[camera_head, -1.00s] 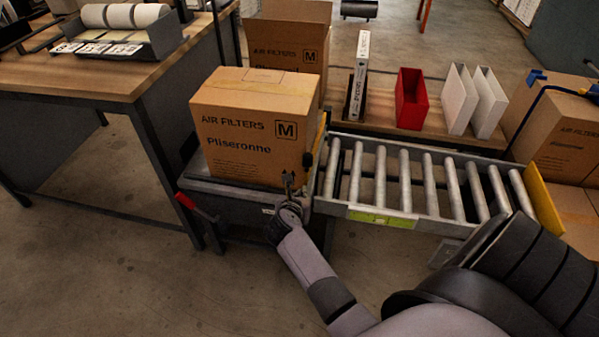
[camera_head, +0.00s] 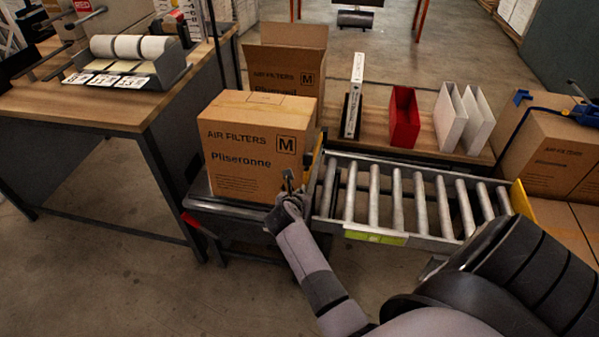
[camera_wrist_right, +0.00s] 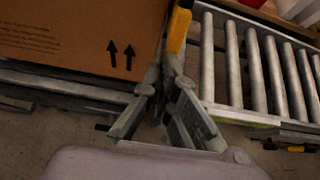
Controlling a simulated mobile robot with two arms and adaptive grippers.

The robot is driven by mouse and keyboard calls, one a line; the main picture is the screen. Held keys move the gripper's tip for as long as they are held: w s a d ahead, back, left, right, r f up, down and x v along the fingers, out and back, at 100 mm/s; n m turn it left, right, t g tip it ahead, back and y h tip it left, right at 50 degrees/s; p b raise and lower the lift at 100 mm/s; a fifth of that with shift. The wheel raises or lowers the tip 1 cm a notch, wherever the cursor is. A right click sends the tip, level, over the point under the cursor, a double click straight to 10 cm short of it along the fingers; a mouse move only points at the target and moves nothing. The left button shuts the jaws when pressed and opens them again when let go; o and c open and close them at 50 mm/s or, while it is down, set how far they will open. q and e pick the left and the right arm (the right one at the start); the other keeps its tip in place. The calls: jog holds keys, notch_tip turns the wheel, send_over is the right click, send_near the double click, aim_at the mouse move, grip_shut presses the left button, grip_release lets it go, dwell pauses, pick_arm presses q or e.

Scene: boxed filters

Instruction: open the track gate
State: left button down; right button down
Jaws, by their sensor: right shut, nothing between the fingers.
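The track gate (camera_head: 318,152) is a narrow yellow-edged piece between the boxed filters and the roller track (camera_head: 385,200). In the right wrist view the gate's yellow part (camera_wrist_right: 179,28) stands upright just beyond the fingertips. A cardboard box marked Pliseronne (camera_head: 250,150) sits on the platform left of the gate. My right gripper (camera_head: 289,181) is shut and empty, low in front of the box's right side. In the right wrist view its fingers (camera_wrist_right: 168,75) point toward the gate's near end; whether they touch it I cannot tell. My left gripper is out of view.
A red handle (camera_head: 192,221) sticks out at the platform's left front. A yellow end plate (camera_head: 523,202) closes the track's right end. A wooden workbench (camera_head: 120,110) is at left. Behind the track are a red file holder (camera_head: 404,118), white holders and another open box (camera_head: 287,60).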

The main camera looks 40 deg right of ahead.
notch_tip(320, 180, up, 7)
jog(key=w+d+p, duration=0.1)
jog(key=p, duration=0.3)
jog(key=shift+w+d+f, duration=0.15)
jog(key=shift+w+d, duration=0.15)
jog(key=shift+d, duration=0.1)
